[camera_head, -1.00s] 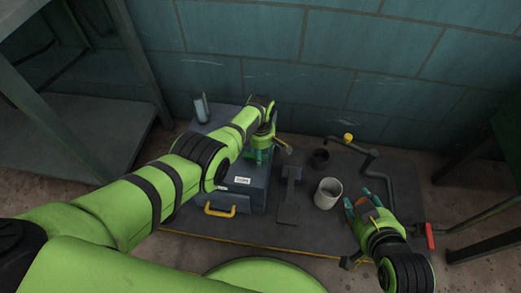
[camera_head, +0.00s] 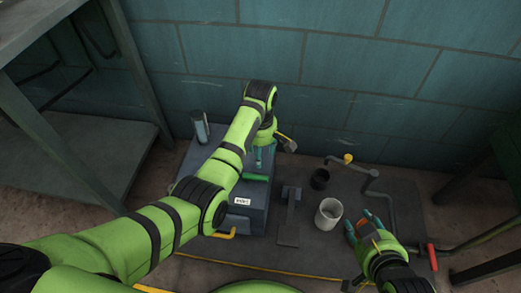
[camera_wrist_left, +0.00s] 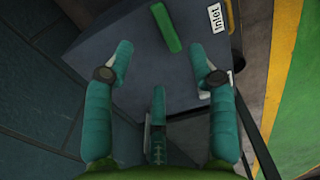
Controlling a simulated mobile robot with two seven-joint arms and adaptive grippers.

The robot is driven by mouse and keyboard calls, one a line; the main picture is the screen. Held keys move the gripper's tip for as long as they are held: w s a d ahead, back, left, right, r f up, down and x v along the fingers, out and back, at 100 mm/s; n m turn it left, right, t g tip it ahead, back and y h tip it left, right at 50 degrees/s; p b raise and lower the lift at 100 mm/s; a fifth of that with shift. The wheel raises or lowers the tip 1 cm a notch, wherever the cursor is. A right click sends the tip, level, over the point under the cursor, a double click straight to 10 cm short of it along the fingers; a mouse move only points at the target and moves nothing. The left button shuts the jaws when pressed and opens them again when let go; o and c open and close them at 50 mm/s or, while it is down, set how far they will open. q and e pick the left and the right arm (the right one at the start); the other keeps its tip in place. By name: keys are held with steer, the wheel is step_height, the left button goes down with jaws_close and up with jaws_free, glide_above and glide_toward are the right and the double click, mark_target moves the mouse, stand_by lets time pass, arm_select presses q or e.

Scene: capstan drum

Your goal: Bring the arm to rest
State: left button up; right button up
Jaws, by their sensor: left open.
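My left arm reaches in from the left over a dark grey-blue box (camera_head: 250,218). My left gripper (camera_head: 262,158) is above the box's top in the head view. In the left wrist view its teal fingers (camera_wrist_left: 162,55) are spread, with nothing held between them. A green bar handle (camera_head: 256,178) on the box shows just beyond the fingertips in the wrist view (camera_wrist_left: 165,27), apart from them.
A dark mat (camera_head: 300,256) carries a small black cup (camera_head: 320,179), a bent pipe with a yellow knob (camera_head: 348,159) and a red handle (camera_head: 432,257). A clear cylinder (camera_head: 200,125) stands at the box's back left. A tiled wall is behind; a metal shelf is left.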

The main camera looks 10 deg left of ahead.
arm_select(q)
steer(key=shift+r, duration=0.3)
